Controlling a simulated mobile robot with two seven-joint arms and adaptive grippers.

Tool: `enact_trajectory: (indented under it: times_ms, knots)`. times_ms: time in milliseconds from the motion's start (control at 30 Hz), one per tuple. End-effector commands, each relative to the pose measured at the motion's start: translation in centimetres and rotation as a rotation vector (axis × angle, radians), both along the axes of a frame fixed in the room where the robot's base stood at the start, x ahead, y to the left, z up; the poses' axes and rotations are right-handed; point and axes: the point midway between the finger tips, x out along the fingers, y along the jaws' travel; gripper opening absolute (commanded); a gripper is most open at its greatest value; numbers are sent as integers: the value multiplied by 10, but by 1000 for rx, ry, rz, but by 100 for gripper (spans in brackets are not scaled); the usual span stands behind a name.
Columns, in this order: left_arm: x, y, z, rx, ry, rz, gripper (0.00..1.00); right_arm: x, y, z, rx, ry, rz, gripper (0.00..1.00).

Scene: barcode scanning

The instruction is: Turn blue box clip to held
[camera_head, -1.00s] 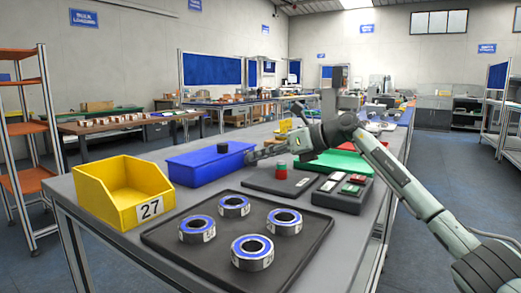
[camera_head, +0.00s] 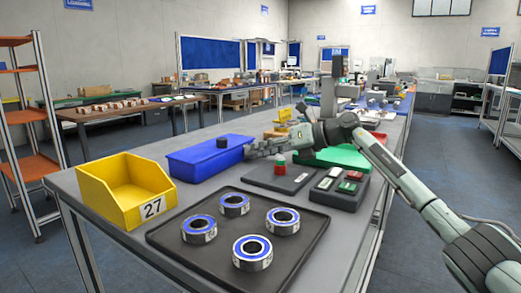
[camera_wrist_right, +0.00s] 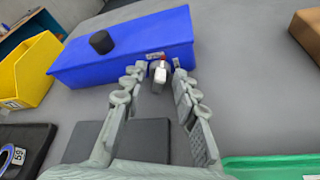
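The blue box (camera_head: 208,158) is long and closed, with a black round knob (camera_head: 222,143) on top. It also shows in the right wrist view (camera_wrist_right: 125,50). Its clip (camera_wrist_right: 160,73), a small white piece with a red part above it, is at the box's near end face. My right gripper (camera_head: 250,150) is at that end of the box. In the wrist view its fingers (camera_wrist_right: 157,84) are apart, one on each side of the clip, with visible gaps. Whether either finger touches the box is unclear. My left gripper is not in view.
A yellow bin (camera_head: 126,190) marked 27 stands left of the blue box. A dark tray (camera_head: 185,248) with several metal rings lies in front. A dark pad (camera_head: 283,183) with a red-and-green piece, a button box (camera_head: 340,193) and a green tray (camera_head: 335,157) are nearby.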

Motion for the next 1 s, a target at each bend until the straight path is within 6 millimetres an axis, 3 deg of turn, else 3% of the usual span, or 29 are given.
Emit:
enact_trajectory:
  times_ms: [367,800,1000]
  knots:
    - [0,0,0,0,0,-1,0,-1,-8,5,1,-4,-4,31]
    - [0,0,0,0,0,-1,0,-33,-82,33,-1,-3,-4,31]
    - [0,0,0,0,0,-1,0,-42,-101,41,1,-2,-2,31]
